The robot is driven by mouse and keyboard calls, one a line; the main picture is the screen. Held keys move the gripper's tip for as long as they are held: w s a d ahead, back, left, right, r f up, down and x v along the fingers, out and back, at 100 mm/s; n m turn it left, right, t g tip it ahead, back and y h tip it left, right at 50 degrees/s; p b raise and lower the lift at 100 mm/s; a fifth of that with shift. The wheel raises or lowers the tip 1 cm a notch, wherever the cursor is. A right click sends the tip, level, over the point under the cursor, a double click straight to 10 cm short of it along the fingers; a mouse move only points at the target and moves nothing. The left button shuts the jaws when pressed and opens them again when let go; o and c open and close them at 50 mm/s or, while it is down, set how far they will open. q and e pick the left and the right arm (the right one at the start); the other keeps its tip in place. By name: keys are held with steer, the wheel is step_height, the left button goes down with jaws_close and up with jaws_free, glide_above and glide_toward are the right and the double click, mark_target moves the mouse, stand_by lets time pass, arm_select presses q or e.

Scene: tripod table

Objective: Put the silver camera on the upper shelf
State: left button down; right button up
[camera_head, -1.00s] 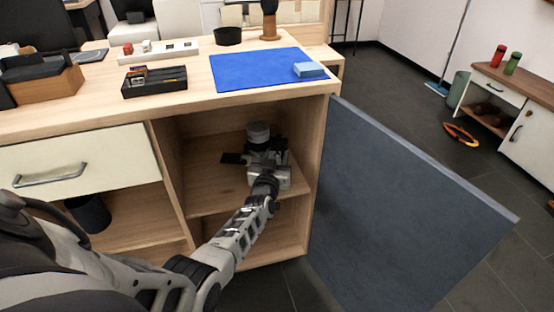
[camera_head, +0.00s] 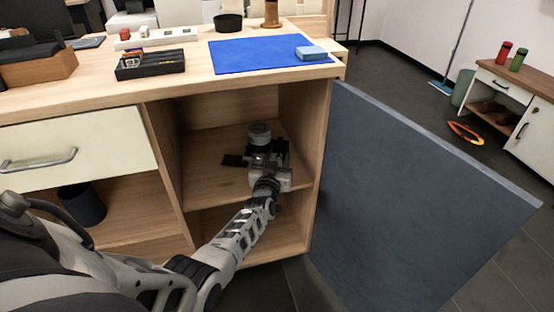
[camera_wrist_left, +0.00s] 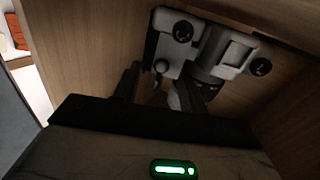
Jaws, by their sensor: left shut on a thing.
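The silver camera (camera_head: 259,134) is inside the open cabinet compartment, over the upper shelf (camera_head: 212,188). I cannot tell whether it touches the board. My left gripper (camera_head: 268,165) reaches in through the open front and is shut on the camera. In the left wrist view the camera (camera_wrist_left: 222,48) shows its silver body and dark round knobs just beyond the dark fingers (camera_wrist_left: 158,88). Its lower part is partly hidden by the gripper in the head view. My right gripper is not in view.
The dark cabinet door (camera_head: 415,195) stands wide open at the right. The compartment's right wall (camera_head: 302,130) is close to the gripper. The tabletop (camera_head: 120,92) above holds a blue mat (camera_head: 250,58) and a black tray (camera_head: 150,66). A lower compartment lies below the shelf.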

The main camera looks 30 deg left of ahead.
arm_select(q)
steer(key=shift+w+r, duration=0.15)
steer(key=c, duration=1)
jaws_free()
steer(key=shift+f, duration=0.25)
steer(key=shift+c, duration=0.2)
steer(key=shift+o, duration=1.2)
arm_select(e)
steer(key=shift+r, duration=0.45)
arm_select(q)
steer(key=shift+r, duration=0.1)
